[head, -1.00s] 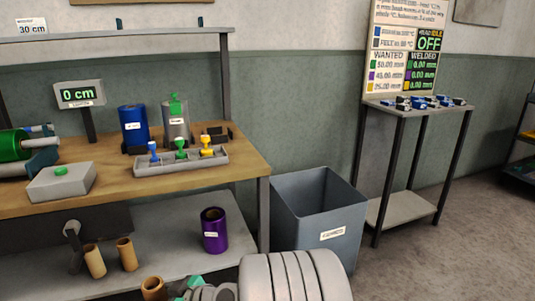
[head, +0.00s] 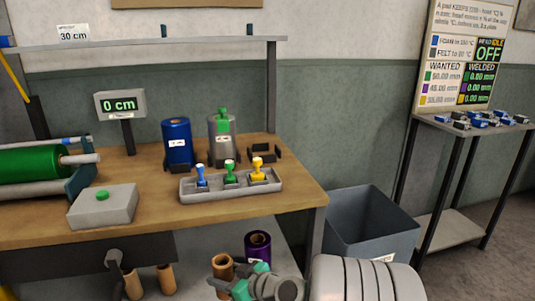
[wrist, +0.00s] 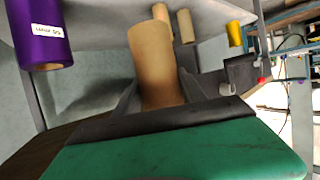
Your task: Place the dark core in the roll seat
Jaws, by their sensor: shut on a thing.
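My gripper (wrist: 158,88) is shut on a brown cardboard core (wrist: 153,60), which stands up between its two fingers in the wrist view. In the head view the held core (head: 222,268) shows its open top end in front of the lower shelf. It looks a little darker than two tan cores (head: 133,283) (head: 166,278) to its left. An empty black cradle (head: 265,153) stands on the bench right of a grey roll with a green top (head: 221,138). I cannot tell for certain that this cradle is the roll seat.
A blue roll (head: 178,143) and a stamp tray (head: 232,184) occupy the bench (head: 160,218). A purple roll (head: 257,246) stands on the lower shelf near the held core. A grey bin (head: 370,222) is right of the bench. A green roll machine (head: 35,162) is at left.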

